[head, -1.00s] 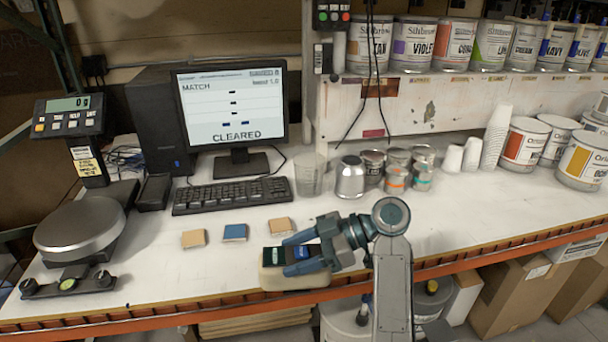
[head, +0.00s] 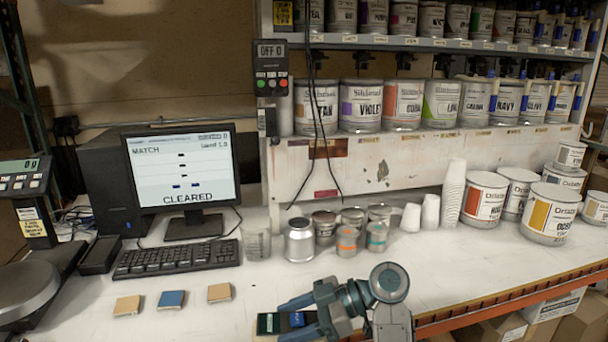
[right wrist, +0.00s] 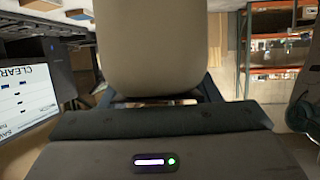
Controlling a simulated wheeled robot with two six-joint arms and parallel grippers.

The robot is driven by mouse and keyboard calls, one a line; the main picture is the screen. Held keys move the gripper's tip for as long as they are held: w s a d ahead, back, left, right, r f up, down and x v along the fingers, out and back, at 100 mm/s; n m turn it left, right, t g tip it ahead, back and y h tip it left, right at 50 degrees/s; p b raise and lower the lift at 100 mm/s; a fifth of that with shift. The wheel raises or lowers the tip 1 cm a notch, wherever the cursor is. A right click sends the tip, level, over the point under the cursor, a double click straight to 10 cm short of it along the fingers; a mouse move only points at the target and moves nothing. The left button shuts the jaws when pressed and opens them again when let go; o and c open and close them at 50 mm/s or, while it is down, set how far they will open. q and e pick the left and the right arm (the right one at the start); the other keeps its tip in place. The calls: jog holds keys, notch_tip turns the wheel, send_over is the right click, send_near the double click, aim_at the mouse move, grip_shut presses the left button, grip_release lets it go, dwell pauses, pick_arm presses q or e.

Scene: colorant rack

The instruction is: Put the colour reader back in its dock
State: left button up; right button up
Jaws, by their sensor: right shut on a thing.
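In the right wrist view a beige body (right wrist: 158,50) stands between the fingers, and a dark panel (right wrist: 160,158) with a lit bar and green dot lies below. I cannot tell how high the reader is. A low black block (head: 100,255) stands left of the keyboard; I cannot tell whether it is the dock. My left gripper is not in view.
Three swatches (head: 171,300) lie in front of the keyboard (head: 177,258). A metal can (head: 299,240), small tins (head: 347,241) and stacked cups (head: 451,195) stand behind the gripper. A scale (head: 25,290) is at left. The bench right of the gripper is clear.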

jog(key=shift+d+f+m+t, duration=0.2)
jog(key=shift+d+m+t, duration=0.25)
jog(key=shift+d, duration=0.25)
jog(key=shift+d+f+m+t, duration=0.1)
jog(key=shift+d+m+t, duration=0.15)
jog(key=shift+t, duration=0.1)
jog(key=shift+s+d+f+m+t, duration=0.1)
jog(key=shift+d+f+m+t, duration=0.1)
jog(key=shift+m+t, duration=0.3)
jog(key=shift+s+d+f+m+t, duration=0.1)
jog(key=shift+d+m+t, duration=0.15)
jog(key=shift+t, duration=0.35)
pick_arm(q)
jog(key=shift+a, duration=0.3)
pick_arm(e)
jog(key=d+f+m+t+h, duration=0.2)
jog(key=d+m+t+h, duration=0.3)
jog(key=d+m, duration=0.3)
jog(key=d+f+m+t+h, duration=0.3)
jog(key=d+m+t+h, duration=0.3)
jog(key=d, duration=0.5)
jog(key=shift+w+f+m+h, duration=0.15)
jog(key=shift+w+m+h, duration=0.25)
jog(key=shift+m+h, duration=0.8)
